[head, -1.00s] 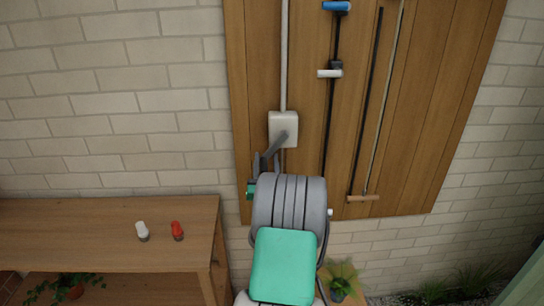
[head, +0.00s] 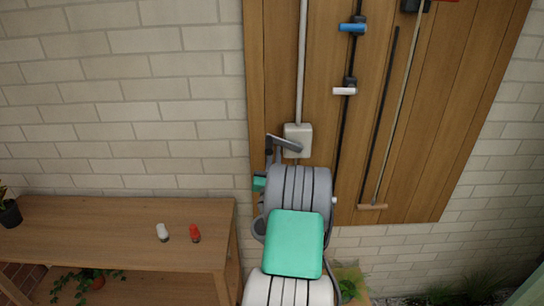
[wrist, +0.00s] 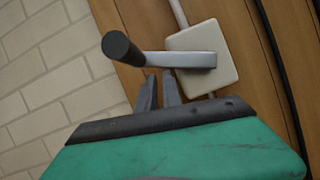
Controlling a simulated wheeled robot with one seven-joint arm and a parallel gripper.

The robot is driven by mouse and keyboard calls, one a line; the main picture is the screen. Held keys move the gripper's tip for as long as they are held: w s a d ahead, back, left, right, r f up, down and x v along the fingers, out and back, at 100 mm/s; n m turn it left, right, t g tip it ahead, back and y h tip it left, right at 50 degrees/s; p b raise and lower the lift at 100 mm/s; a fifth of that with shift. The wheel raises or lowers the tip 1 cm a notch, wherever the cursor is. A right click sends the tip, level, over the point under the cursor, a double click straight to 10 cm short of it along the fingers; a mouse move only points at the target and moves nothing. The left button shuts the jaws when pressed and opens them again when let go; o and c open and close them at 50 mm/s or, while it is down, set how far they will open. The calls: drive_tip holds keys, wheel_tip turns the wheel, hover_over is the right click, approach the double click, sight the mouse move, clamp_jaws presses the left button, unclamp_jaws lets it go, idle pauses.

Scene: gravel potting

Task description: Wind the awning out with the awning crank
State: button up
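The awning crank has a pale square box (head: 304,132) on a wooden panel, below a vertical white tube. Its grey crank arm (head: 286,144) points left and slightly up, ending in a dark handle. In the wrist view the arm (wrist: 185,60) runs left from the box (wrist: 222,75), and the round dark handle (wrist: 121,48) sticks out towards the camera. My gripper (head: 273,157) is just below the crank arm. In the wrist view its two fingers (wrist: 159,77) are apart, with their tips at the arm's lower edge. Contact cannot be told. The awning is out of view.
A wooden bench (head: 100,230) stands at the left with a white-topped bottle (head: 162,232) and a red one (head: 195,233). Right of the crank, the panel (head: 275,60) carries blue and white handles on a dark rod and a wooden-handled pole (head: 372,206).

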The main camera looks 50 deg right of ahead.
drive_tip(key=o, duration=0.3)
drive_tip(key=shift+w+a+f, duration=0.25)
drive_tip(key=shift+w+a, duration=0.05)
drive_tip(key=shift+w, duration=0.05)
drive_tip(key=o, duration=0.4)
drive_tip(key=shift+f, duration=0.15)
drive_tip(key=b+v, duration=0.6)
drive_tip(key=v, duration=0.2)
drive_tip(key=shift+b, duration=0.3)
